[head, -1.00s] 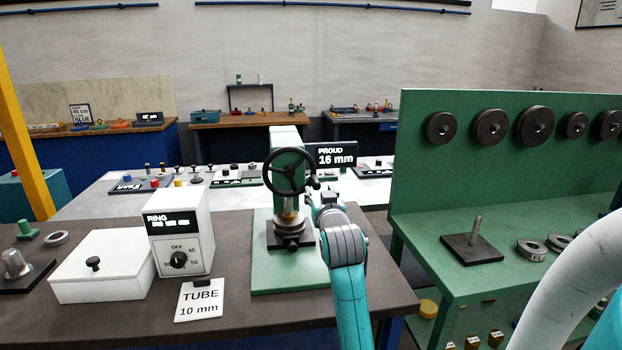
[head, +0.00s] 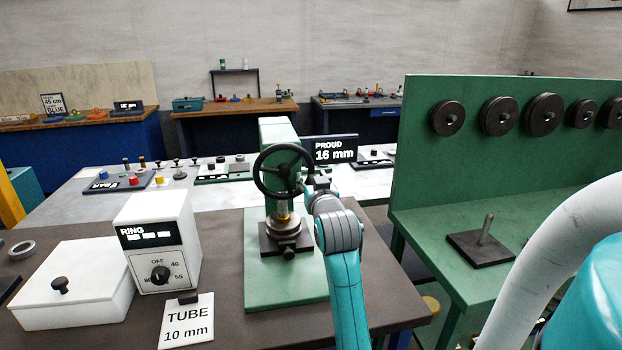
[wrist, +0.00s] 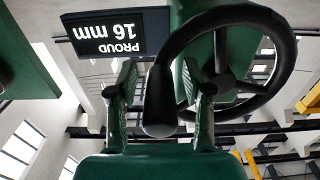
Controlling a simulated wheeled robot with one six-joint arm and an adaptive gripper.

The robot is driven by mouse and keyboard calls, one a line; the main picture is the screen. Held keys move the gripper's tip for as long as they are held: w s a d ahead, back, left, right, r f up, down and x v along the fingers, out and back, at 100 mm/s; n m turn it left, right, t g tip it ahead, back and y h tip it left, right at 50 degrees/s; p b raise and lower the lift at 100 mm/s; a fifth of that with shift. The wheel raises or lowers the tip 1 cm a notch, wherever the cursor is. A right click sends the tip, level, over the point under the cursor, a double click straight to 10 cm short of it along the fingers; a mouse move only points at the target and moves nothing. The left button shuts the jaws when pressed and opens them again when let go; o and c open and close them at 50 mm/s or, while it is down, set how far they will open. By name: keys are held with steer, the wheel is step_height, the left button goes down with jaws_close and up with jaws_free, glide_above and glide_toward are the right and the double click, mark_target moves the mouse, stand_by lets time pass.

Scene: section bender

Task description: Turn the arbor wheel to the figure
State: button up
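The black arbor wheel (head: 284,171) stands upright on the front of the green press (head: 277,130), with a round post and dark block below it. My gripper (head: 316,182) is at the wheel's right side, by its handle. In the wrist view the wheel's rim (wrist: 230,14) fills the upper right. The dark handle knob (wrist: 160,100) sits between the two fingers of my gripper (wrist: 160,95). Narrow gaps show on both sides of the knob, so the fingers look open around it. A black display (head: 335,150) behind the wheel reads "PROUD 16 mm". A card (head: 187,322) reads "TUBE 10 mm".
A white box with a dial (head: 158,245) and a lidded white box (head: 72,285) stand left of the press. A green rack (head: 500,165) with several dark discs is at the right, its shelf holding a pin on a plate (head: 482,245).

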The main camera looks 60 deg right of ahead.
jaws_close()
steer(key=shift+d+f+m, duration=0.1)
steer(key=shift+f+m, duration=0.2)
steer(key=shift+f, duration=0.15)
steer(key=shift+w+f+m, duration=0.15)
steer(key=shift+f+m, duration=0.55)
steer(key=shift+m, duration=0.3)
steer(key=shift+w+a+f+m, duration=0.2)
steer(key=shift+f+m, duration=0.15)
steer(key=shift+m, duration=0.35)
steer(key=shift+w+a+f+m, duration=0.15)
steer(key=shift+a+f+m, duration=0.15)
steer(key=shift+m, duration=0.4)
steer(key=shift+w+a+f+m, duration=0.2)
steer(key=shift+f+m, duration=0.2)
steer(key=shift+m, duration=0.3)
jaws_free()
steer(key=shift+w+r, duration=0.1)
steer(key=shift+r, duration=0.2)
